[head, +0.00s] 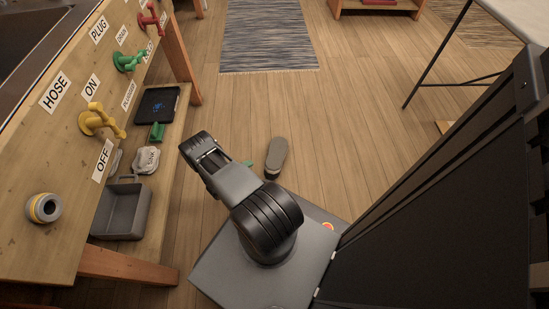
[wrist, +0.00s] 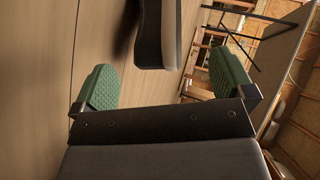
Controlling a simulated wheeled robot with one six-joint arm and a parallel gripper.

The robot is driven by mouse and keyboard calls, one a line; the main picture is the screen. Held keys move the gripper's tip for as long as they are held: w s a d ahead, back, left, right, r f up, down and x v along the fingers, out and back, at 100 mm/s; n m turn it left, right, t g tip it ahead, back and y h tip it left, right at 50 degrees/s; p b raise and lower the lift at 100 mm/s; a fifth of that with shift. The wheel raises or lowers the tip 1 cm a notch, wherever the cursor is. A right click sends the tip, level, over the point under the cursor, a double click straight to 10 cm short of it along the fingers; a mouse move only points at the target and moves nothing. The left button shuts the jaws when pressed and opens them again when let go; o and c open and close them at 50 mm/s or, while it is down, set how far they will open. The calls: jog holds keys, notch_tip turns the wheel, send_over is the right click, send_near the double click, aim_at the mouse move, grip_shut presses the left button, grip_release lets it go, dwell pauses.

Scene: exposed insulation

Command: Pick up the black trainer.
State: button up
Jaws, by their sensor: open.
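The trainer (head: 277,157) lies on the wooden floor just beyond my arm in the head view. Its grey-brown sole seems to face up, with the dark upper beneath. In the wrist view the trainer (wrist: 152,35) shows at the top, ahead of the gap between my fingertips and apart from them. My gripper (wrist: 162,76) is open and empty, with green ribbed pads on both sides. In the head view most of the gripper is hidden behind my arm; a bit of green pad shows left of the trainer.
A wooden bench with labelled coloured taps (head: 98,120) runs along the left. Its lower shelf holds a grey bin (head: 124,212), a whitish labelled item (head: 147,159) and a black tray (head: 158,104). A blue-grey rug (head: 266,35) lies ahead. Floor around the trainer is clear.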

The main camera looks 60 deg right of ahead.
aim_at(276, 157)
jog(key=b+x, duration=0.1)
jog(key=x, duration=0.6)
jog(key=shift+s+f+b, duration=0.1)
jog(key=shift+b, duration=0.3)
jog(key=b+x, duration=0.2)
jog(key=x, duration=0.2)
jog(key=shift+d+f, duration=0.1)
jog(key=shift+d, duration=0.65)
